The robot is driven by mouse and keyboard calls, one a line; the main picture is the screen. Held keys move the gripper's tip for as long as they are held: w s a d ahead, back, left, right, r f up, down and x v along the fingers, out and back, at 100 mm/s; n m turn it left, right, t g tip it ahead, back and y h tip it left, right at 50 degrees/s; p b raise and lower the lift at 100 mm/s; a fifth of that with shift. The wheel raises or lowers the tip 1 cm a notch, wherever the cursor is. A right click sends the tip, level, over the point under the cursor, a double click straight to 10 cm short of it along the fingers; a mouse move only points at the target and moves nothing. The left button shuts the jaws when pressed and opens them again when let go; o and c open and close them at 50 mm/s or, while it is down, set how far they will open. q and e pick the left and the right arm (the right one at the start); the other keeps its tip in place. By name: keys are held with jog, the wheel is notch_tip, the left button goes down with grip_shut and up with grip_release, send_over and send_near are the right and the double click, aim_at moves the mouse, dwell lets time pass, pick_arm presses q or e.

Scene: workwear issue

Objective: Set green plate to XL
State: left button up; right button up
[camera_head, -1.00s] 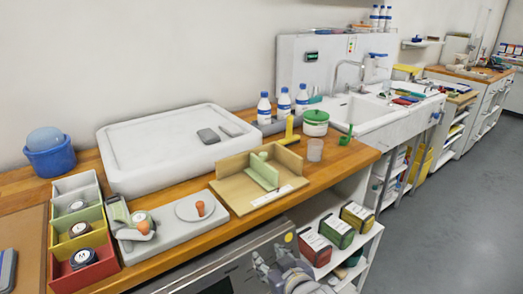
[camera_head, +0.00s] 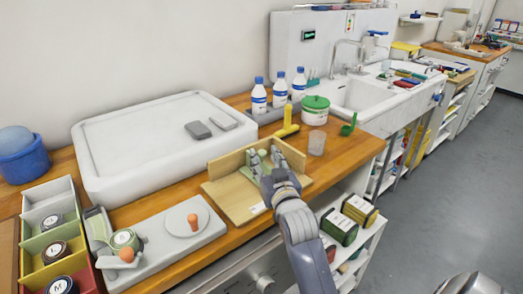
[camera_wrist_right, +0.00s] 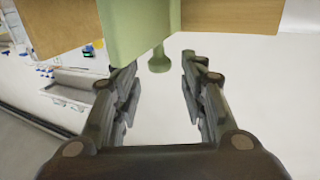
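The green plate (camera_wrist_right: 138,28) stands upright in a wooden corner jig (camera_head: 228,192). Its round green knob (camera_wrist_right: 158,62) points toward my right gripper in the right wrist view. My right gripper (camera_head: 267,160) is over the jig, its fingers open, with the knob between the fingertips in the right wrist view. I cannot tell whether a finger touches it. In the head view the fingers hide most of the plate. A pale strip (camera_head: 257,208) lies at the jig's front, partly covered by the gripper; its marks are too small to read. My left gripper is not in view.
A grey fixture (camera_head: 165,245) with an orange knob stands left of the jig, and bins (camera_head: 50,240) with labelled discs beyond it. Behind are a white tray (camera_head: 150,150), a yellow tool (camera_head: 287,120), a green-lidded tub (camera_head: 315,110) and a clear cup (camera_head: 317,143).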

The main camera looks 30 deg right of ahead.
aim_at(263, 155)
jog(key=x, duration=0.3)
jog(key=shift+w+d, duration=0.1)
jog(key=shift+w, duration=0.3)
jog(key=shift+c, duration=0.5)
jog(key=c, duration=0.5)
grip_shut()
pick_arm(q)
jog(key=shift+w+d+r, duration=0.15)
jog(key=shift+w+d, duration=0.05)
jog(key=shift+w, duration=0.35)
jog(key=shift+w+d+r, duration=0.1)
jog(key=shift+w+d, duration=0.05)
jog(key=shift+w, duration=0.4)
